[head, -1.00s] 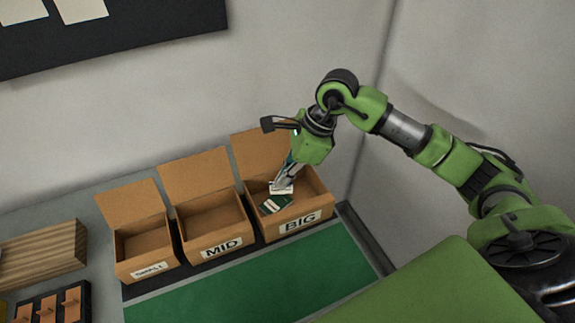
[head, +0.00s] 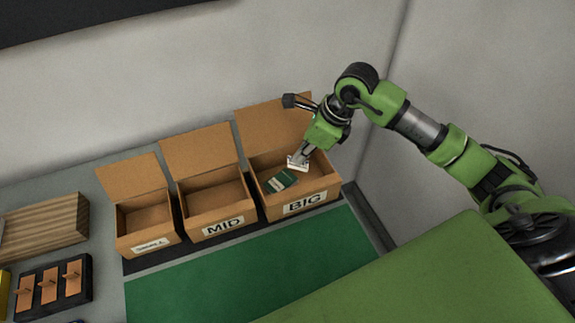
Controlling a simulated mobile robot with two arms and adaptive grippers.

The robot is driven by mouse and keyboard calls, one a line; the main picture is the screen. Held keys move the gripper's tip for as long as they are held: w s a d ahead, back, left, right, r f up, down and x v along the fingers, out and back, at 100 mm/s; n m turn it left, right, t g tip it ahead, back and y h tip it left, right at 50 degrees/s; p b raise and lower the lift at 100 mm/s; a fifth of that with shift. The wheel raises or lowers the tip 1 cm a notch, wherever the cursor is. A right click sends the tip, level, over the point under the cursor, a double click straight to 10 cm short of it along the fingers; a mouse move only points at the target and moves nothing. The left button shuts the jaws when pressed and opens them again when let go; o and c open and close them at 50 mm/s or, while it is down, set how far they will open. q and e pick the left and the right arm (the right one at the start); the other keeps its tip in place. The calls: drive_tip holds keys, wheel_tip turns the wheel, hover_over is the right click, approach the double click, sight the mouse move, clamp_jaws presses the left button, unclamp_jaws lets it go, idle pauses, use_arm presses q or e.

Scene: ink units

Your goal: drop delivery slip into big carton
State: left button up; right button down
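The big carton (head: 323,191), an open brown box labelled BIG, stands at the right end of a row of three, its flap raised at the back. My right gripper (head: 298,161) points down over its opening. A small white piece, which looks like the delivery slip (head: 297,164), is at its fingertips; the fingers appear shut on it, though they show very small. A dark green item with a pale label (head: 282,180) lies inside the big carton, just below and left of the slip. My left gripper is not in view.
The mid carton (head: 222,226) and small carton (head: 150,246) stand open and look empty to the left. A wooden block (head: 45,225) and a black rack with copper-coloured pieces (head: 52,286) are at far left. The green mat (head: 240,265) in front is clear.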

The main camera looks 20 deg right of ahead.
drive_tip(key=c, duration=2.2)
unclamp_jaws()
drive_tip(key=v, duration=1.2)
drive_tip(key=shift+a, duration=0.15)
